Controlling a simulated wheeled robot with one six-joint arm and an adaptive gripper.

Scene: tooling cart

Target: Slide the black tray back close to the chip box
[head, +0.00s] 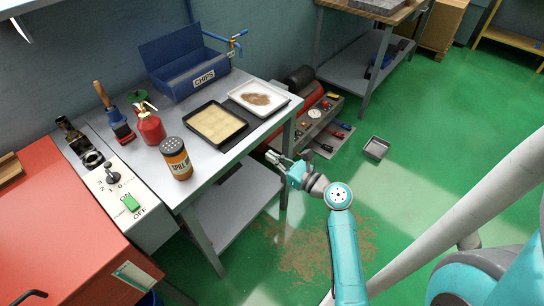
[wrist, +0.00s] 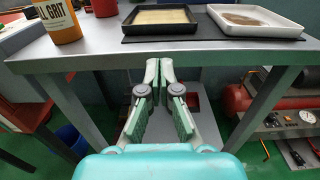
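The black tray (head: 232,139) holds a flat tan layer and sits on the grey cart top, at the left part of a dark mat. It also shows at the top of the wrist view (wrist: 160,30). The blue chip box (head: 178,60), labelled CHIPS, stands open behind it at the back, with bare top between them. My gripper (head: 272,157) is off the cart's front right side, apart from the tray. In the wrist view its fingertips (wrist: 160,66) are together with nothing between them, below the tray in the picture, in front of the cart's edge.
A white tray (head: 236,98) with brown grit is right of the black tray on the mat (head: 232,144). A grit bottle (head: 176,165) and red oil can (head: 150,128) stand to the left. A blue clamp (head: 236,42) is at the back edge.

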